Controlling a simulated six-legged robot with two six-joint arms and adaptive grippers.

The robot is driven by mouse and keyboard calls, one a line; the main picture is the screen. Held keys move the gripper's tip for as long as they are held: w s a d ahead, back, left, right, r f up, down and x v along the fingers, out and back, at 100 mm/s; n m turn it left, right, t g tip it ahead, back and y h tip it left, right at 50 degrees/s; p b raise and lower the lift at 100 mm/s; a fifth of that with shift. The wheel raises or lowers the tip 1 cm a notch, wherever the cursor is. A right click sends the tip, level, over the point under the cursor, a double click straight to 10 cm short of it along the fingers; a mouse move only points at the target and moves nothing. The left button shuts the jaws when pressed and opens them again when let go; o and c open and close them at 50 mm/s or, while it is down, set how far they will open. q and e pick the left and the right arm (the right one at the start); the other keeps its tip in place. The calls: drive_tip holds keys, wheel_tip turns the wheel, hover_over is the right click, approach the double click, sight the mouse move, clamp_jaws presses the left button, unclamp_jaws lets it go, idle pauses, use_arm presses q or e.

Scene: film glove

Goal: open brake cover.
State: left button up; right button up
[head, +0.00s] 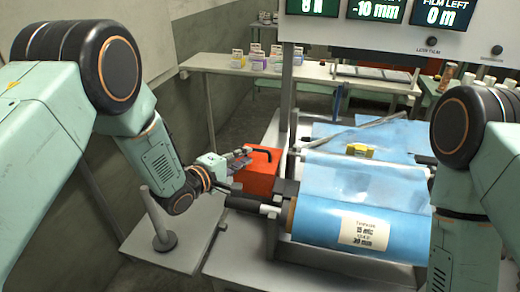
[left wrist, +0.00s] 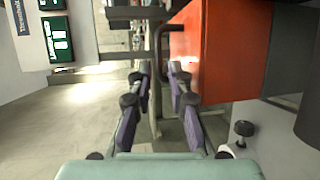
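The brake cover is an orange box (head: 262,172) at the left end of the film roller, with a black bent handle (head: 262,150) on its upper side. It appears shut. My left gripper (head: 240,160) is at the cover's left side, close to the handle. In the left wrist view its purple-padded fingers (left wrist: 161,85) stand apart with a gap between them. The dark handle (left wrist: 158,45) shows just ahead of the fingertips and in line with the gap, beside the orange cover (left wrist: 222,50). I cannot tell whether the fingers touch it. My right gripper is out of view.
A blue film roll (head: 310,222) with a label lies right of the cover. A grey post (head: 158,220) stands on the low table at the left. A shelf (head: 300,70) with small boxes and display screens (head: 375,10) are behind.

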sight(257, 151)
use_arm(q)
drive_tip(key=x, duration=0.5)
drive_tip(key=shift+w+d+f+b, duration=0.1)
drive_tip(key=shift+d+b, duration=0.2)
drive_tip(key=shift+d, duration=0.25)
drive_tip(key=shift+w+a, duration=0.1)
drive_tip(key=shift+w, duration=0.25)
drive_tip(key=shift+s, duration=0.2)
drive_tip(key=shift+w+d, duration=0.2)
drive_tip(key=shift+d, duration=0.1)
drive_tip(key=shift+c, duration=1.3)
drive_tip(key=shift+a, duration=0.2)
clamp_jaws()
